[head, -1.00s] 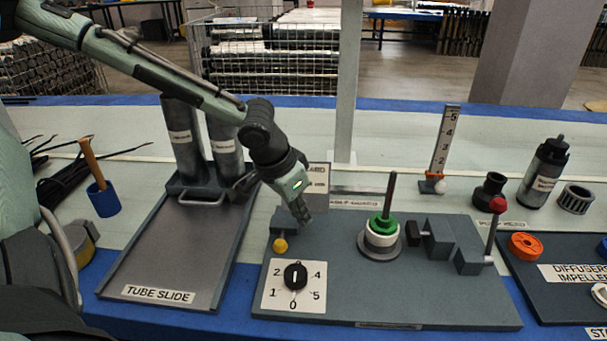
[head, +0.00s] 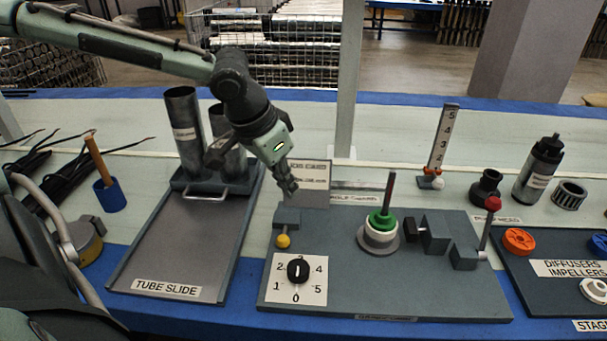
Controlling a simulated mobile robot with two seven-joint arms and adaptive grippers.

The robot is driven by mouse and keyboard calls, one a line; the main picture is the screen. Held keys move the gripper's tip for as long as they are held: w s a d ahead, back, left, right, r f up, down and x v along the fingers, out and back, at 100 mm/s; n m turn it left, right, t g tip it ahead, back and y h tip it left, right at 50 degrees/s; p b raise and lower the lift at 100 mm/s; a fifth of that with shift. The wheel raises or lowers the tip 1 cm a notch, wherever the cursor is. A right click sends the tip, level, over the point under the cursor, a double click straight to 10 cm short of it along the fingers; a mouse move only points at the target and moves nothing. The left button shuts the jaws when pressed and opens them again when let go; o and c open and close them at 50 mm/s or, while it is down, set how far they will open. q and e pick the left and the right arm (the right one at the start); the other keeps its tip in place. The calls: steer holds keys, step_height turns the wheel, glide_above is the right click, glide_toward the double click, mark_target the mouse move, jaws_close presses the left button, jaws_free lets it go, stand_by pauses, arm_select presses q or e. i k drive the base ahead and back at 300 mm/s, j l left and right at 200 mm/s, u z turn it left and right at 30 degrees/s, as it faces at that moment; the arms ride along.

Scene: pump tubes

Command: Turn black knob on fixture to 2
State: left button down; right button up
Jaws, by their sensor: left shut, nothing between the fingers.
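The black knob (head: 297,271) sits in the middle of a white dial plate (head: 316,293) numbered 0 to 5, at the front left of the grey fixture (head: 350,290). Its white mark stands nearly upright, toward the 3 at the top; the 2 is at its upper left. My left gripper (head: 290,190) is shut and empty, pointing down above the back left of the fixture, behind the yellow ball knob (head: 283,241) and clear of the black knob. My right gripper is out of view.
A tube slide tray (head: 170,255) with two upright grey tubes stands left of the fixture. A rod with green and white rings (head: 381,230) and a red-topped lever (head: 489,215) stand on the fixture's right. The space above the dial is free.

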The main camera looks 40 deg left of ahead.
mark_target(298, 269)
steer(key=k, duration=1)
